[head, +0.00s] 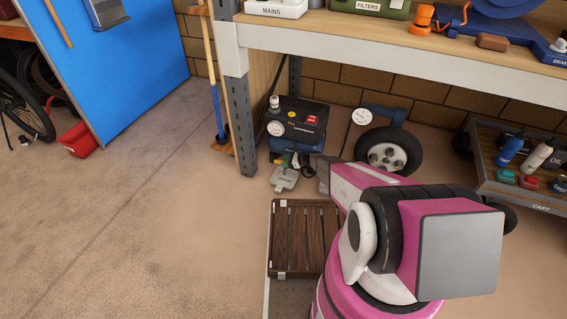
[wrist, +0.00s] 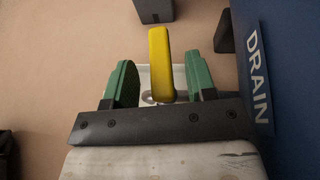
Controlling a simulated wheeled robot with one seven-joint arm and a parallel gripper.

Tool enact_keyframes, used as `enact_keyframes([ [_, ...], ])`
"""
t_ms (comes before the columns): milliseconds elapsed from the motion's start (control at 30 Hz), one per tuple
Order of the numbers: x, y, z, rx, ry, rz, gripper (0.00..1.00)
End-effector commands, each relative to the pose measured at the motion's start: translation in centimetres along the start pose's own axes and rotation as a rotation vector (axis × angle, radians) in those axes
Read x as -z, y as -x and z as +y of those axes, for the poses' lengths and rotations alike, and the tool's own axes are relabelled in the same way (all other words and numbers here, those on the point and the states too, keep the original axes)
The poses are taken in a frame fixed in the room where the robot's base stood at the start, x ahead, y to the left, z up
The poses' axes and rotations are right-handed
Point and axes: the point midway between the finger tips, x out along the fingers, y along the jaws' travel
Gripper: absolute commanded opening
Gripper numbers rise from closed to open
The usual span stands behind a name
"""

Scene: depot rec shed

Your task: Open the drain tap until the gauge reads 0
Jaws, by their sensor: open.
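The drain tap's yellow lever (wrist: 161,62) shows in the wrist view, standing between the two green fingers of my gripper (wrist: 162,72). My gripper is open, with a gap on each side of the lever; the fingers do not appear to touch it. A blue surface marked DRAIN (wrist: 258,78) is just right of the fingers. In the head view the dark blue compressor (head: 308,138) stands on the floor under the bench. A round white gauge (head: 275,128) is on its front left; its reading is too small to tell. My arm hides part of that area.
A wheel (head: 390,152) and a second round gauge (head: 361,117) are right of the compressor. A slatted dark wooden crate (head: 307,273) lies in front. A bench leg (head: 241,120) stands left. A cart (head: 520,193) is at right.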

Motion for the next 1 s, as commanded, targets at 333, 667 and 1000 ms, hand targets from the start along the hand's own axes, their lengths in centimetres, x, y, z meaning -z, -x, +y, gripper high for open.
enact_keyframes([
  [333,-0.1,6.5,0.1,0.001,0.000,0.000,0.51],
  [667,0.0,9.4,0.1,-0.002,0.000,-0.001,0.51],
  [1000,-0.1,9.5,0.1,-0.002,0.003,0.001,0.51],
])
